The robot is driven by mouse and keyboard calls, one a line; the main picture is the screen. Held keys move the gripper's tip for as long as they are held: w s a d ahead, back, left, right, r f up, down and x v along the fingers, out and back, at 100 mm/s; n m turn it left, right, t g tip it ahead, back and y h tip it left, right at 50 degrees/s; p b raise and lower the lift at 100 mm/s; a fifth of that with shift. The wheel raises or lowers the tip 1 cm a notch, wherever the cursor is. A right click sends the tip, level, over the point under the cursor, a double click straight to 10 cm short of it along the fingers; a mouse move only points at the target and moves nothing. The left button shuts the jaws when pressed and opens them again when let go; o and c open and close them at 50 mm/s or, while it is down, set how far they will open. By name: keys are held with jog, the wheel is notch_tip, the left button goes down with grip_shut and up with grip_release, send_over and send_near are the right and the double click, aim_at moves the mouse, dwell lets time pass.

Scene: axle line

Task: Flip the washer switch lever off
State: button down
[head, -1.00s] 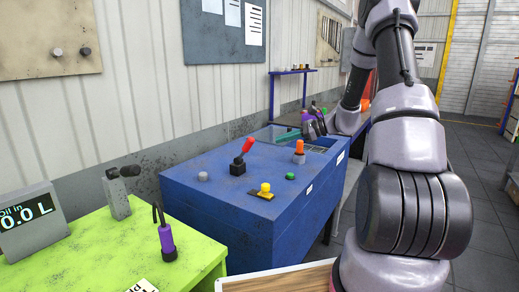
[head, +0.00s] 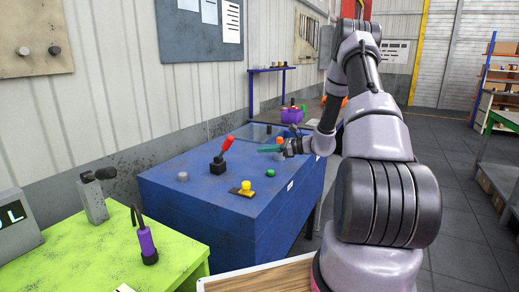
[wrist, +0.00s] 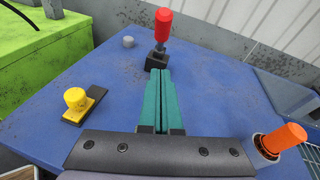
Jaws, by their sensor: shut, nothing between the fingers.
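The switch lever (head: 221,154) has a red handle on a black base and stands on top of the blue washer cabinet (head: 190,200). In the head view its handle tilts up to the right. In the wrist view the lever (wrist: 163,29) is straight ahead, past the fingertips. My gripper (head: 268,149) is shut and empty, with green fingers pressed together. It is over the cabinet top, to the right of the lever in the head view. In the wrist view the fingertips (wrist: 160,75) appear just short of the black base; I cannot tell if they touch.
A yellow knob (head: 243,187), a grey button (head: 183,177), a green button (head: 271,173) and an orange knob (wrist: 280,139) stand on the cabinet around the lever. A lime-green table (head: 110,255) with a purple-handled tool (head: 147,243) is at the left front.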

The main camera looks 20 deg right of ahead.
send_near(224, 149)
notch_tip(224, 149, down, 2)
jog(key=w, duration=0.1)
jog(key=shift+w+a+r, duration=0.9)
jog(key=shift+w+a, duration=0.15)
